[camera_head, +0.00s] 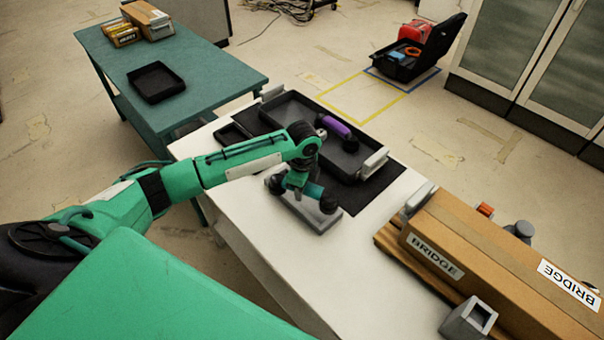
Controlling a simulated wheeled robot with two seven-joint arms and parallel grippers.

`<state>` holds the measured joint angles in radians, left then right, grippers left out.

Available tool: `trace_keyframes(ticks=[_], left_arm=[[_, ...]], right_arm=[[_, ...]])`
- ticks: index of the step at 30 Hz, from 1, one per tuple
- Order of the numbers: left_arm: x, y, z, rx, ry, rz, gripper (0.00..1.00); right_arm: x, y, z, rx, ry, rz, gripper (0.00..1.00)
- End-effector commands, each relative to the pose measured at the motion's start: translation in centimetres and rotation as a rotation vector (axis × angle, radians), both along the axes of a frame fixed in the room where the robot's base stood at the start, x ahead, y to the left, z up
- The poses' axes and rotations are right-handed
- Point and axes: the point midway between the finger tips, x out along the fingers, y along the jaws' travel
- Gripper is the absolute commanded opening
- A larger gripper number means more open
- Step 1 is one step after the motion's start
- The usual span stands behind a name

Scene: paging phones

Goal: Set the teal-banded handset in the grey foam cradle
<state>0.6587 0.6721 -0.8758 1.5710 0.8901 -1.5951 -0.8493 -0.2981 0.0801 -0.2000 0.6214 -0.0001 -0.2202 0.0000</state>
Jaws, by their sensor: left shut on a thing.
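The teal-banded handset (314,190) has dark rounded ends and a teal middle. My left gripper (297,183) comes in from the left and is shut on it, hiding part of its middle. The handset is directly over the grey foam cradle (318,217), lying roughly along its length. I cannot tell whether it touches the cradle or hangs just above it. The cradle sits on the white table (262,227), and its far side is partly hidden by the gripper and handset. My right gripper is not in view.
Behind the cradle, a black tray (281,110) holds a purple-banded handset (337,127) on a dark mat (383,189). A cardboard box (490,255) marked BRIDGE and a grey hollow block (469,319) stand at right. The white tabletop's near part is clear.

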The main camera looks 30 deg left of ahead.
Motion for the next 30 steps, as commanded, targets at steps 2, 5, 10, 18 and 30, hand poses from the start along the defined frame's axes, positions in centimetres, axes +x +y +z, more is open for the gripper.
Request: trace_keyframes(ticks=[2, 5, 10, 18, 30], left_arm=[[1.0, 0.5, 0.3, -0.003, -0.001, -0.085, 0.03], [2.0, 1.0, 0.5, -0.007, 0.002, -0.195, 0.03], [3.3, 1.6, 0.9, -0.013, 0.003, -0.335, 0.03], [3.9, 2.0, 0.8, -0.017, 0.003, -0.414, 0.03], [3.8, 2.0, -2.7, -0.016, 0.004, -0.413, 0.03]], right_arm=[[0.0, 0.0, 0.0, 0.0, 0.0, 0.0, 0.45], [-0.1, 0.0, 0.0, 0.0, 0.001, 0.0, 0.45], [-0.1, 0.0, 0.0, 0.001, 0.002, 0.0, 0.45], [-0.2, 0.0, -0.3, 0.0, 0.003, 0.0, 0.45], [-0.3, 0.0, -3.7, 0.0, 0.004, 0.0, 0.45]])
